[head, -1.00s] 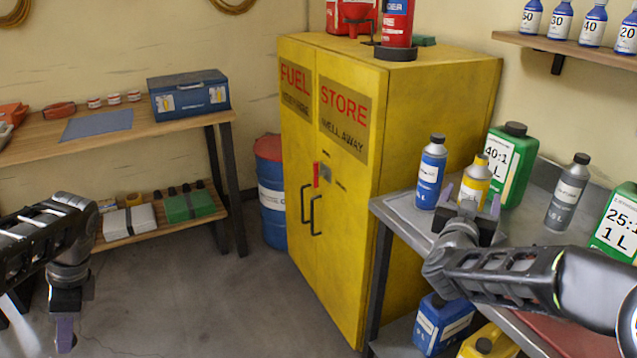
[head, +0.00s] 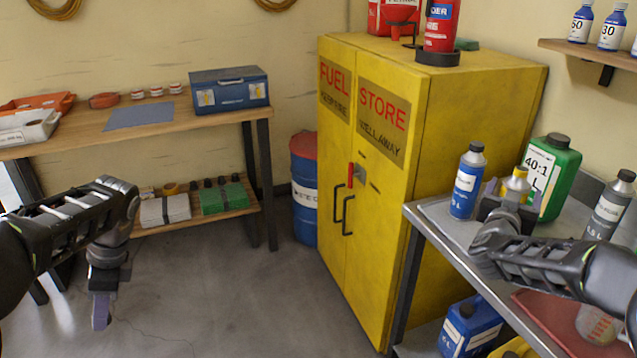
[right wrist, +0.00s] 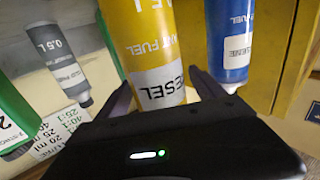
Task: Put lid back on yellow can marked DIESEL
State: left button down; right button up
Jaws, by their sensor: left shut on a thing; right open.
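The yellow can (head: 516,184) marked DIESEL stands on the grey metal bench, between a blue bottle and a green can. In the right wrist view the yellow can (right wrist: 165,60) appears upside down, with "ESEL" readable. My right gripper (head: 513,194) is open, with its fingers on either side of the can. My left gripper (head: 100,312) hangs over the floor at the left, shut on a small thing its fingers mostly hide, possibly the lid.
A blue bottle (head: 467,182) stands close left of the yellow can. A green can (head: 553,172) and grey bottle (head: 609,207) stand to its right. The yellow fuel cabinet (head: 468,125) rises behind the bench.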

jog(key=shift+w+d, duration=0.25)
jog(key=shift+w, duration=0.1)
jog(key=shift+c, duration=0.5)
jog(key=c, duration=1.6)
jog(key=shift+r, duration=0.25)
pick_arm(q)
jog(key=shift+r+p, duration=0.5)
pick_arm(e)
jog(key=shift+r, duration=4.75)
